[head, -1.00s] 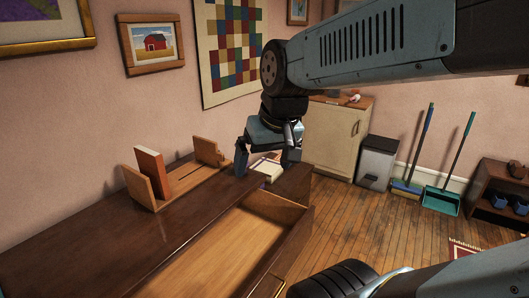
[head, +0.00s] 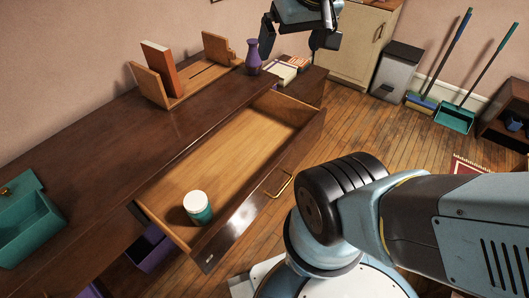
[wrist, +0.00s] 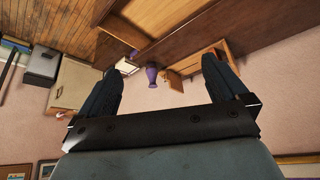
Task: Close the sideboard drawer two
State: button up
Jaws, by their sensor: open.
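The sideboard (head: 110,140) is dark brown wood. One of its drawers (head: 225,150) is pulled out, with a light wood inside and a brass handle (head: 279,184) on its front. A teal jar with a white lid (head: 197,207) stands in the drawer's near end. The open drawer also shows at the top of the wrist view (wrist: 175,12). My gripper (head: 292,42) is at the top of the head view, raised beyond the drawer's far end and apart from it. Its fingers are spread with nothing between them, as the wrist view also shows (wrist: 160,85).
A purple vase (head: 253,57) and a wooden book rack (head: 190,84) with an orange book stand on the sideboard top. A teal box (head: 30,222) is at left. A purple bin (head: 150,248) sits below the drawer. The wood floor (head: 350,125) right of the drawer is mostly clear.

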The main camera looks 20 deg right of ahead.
aim_at(242, 166)
jog(key=z, duration=1.35)
jog(key=k, duration=1.6)
jog(key=u, duration=0.65)
jog(key=i, duration=1)
jog(key=z, duration=0.05)
